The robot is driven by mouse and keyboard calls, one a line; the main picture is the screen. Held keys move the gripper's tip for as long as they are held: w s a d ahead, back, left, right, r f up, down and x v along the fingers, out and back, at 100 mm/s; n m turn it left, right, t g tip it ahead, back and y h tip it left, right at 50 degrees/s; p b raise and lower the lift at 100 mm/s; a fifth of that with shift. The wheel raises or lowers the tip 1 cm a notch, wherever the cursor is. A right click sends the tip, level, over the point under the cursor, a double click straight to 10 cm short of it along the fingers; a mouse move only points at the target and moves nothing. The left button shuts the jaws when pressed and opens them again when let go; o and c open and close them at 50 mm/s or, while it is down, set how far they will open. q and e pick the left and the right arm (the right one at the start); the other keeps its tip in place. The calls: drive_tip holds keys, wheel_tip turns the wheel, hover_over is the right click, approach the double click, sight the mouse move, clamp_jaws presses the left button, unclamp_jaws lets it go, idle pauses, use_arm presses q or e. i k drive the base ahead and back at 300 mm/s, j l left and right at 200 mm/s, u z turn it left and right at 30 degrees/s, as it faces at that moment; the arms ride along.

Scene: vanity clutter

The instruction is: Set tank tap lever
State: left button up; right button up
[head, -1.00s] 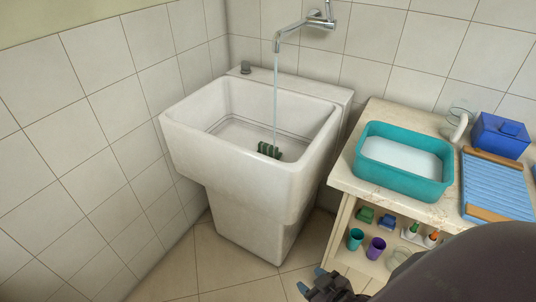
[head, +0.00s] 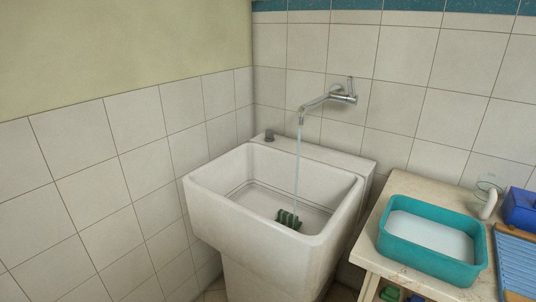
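A chrome wall tap (head: 327,98) is mounted on the tiles above a white tank sink (head: 225,215). Its small lever (head: 350,85) stands up from the tap body at the right end. A thin stream of water (head: 297,165) runs from the spout down into the tank. A dark green striped object (head: 288,218) lies in the tank where the stream comes down. Neither of my grippers shows in the head view now.
A dark knob (head: 269,135) sits on the tank's back left ledge. To the right, a counter (head: 368,250) bears a teal basin (head: 432,262), a blue ribbed board (head: 518,262) and a blue box (head: 522,210). Tiled walls close off the left and back.

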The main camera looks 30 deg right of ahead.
sight(353, 99)
drive_tip(key=z, duration=1.35)
